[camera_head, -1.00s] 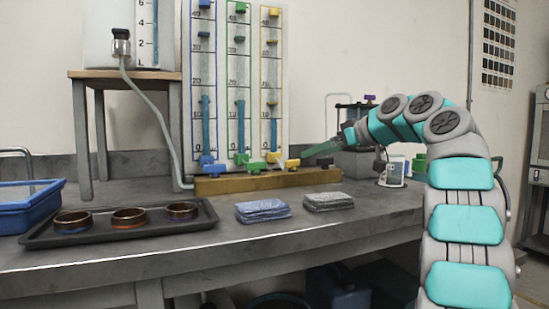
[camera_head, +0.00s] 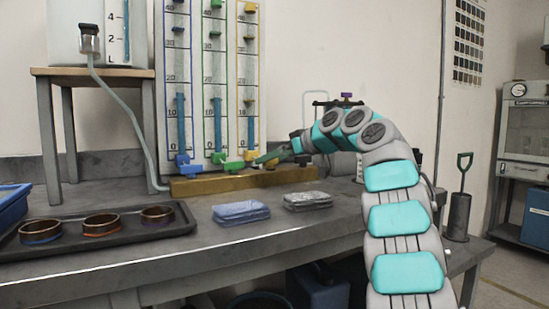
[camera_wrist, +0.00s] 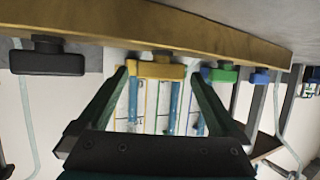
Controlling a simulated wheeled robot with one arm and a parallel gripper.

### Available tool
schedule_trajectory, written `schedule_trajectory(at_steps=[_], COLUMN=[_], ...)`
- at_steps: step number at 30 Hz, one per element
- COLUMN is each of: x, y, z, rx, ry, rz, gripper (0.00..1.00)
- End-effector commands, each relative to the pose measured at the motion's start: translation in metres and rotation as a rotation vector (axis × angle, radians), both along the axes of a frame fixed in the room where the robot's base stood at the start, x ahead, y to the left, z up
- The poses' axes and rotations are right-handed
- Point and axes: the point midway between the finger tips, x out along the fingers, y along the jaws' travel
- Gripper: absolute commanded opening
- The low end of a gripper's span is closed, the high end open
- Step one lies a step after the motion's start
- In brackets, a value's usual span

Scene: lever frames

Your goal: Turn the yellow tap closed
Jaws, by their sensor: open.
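The yellow tap (camera_head: 250,156) sits at the foot of the yellow-framed tube, the rightmost of three. In the wrist view the yellow tap (camera_wrist: 155,70) shows as a yellow block between the two fingertips. My gripper (camera_head: 262,158) reaches in from the right, its dark green fingers at the tap. In the wrist view my gripper (camera_wrist: 158,75) is open, with a finger on either side of the tap. I cannot tell whether either finger touches it. The head view shows the fingers edge-on, and they partly cover the tap.
The green tap (camera_wrist: 221,74) is close beside one finger, with the blue tap (camera_wrist: 261,77) beyond it. A black block (camera_wrist: 47,58) is on the other side. The taps sit along a wooden beam (camera_head: 215,184). Folded cloths (camera_head: 240,212) and a tray (camera_head: 170,228) lie in front.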

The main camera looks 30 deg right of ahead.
Motion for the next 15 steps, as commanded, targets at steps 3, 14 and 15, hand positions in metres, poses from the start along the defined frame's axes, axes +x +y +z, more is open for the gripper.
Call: schedule_trajectory(at_steps=[3,14,15], x=[0.0,0.0,0.0], y=[0.0,-0.0001,-0.0001], z=[-0.0001,-0.0001,0.0], rx=[0.0,0.0,0.0], ry=[0.0,0.0,0.0], rz=[0.0,0.0,0.0], gripper=[0.98,0.57,0.53])
